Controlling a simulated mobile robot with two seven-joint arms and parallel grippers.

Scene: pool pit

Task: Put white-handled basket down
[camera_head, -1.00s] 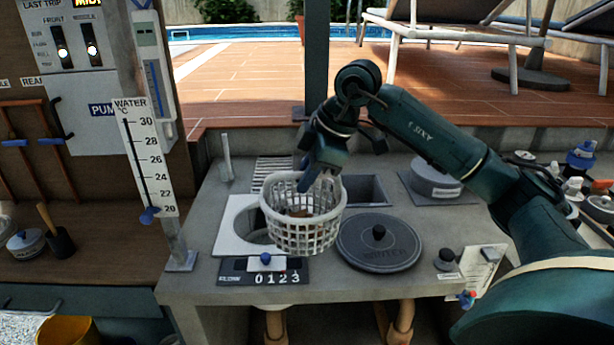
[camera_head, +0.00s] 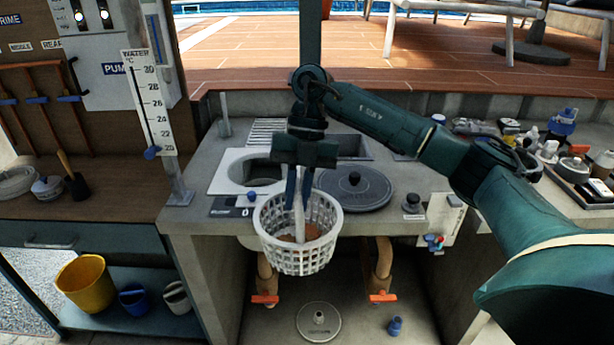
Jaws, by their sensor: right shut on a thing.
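The white basket (camera_head: 298,247) is a round lattice basket with brown bits inside. It hangs in the air in front of the grey counter's front edge, upright or nearly so. My right gripper (camera_head: 298,195) comes down from above and is shut on the basket's white handle (camera_head: 299,218), between its two blue fingers. Below and behind the basket is the open space under the counter. My left gripper is not in view.
The grey counter (camera_head: 395,215) holds a round opening with a white surround (camera_head: 222,171), a dark round lid (camera_head: 352,188) and a black knob (camera_head: 411,203). Below are pipes with orange handles (camera_head: 383,297), a round floor lid (camera_head: 318,322) and a yellow bucket (camera_head: 84,284).

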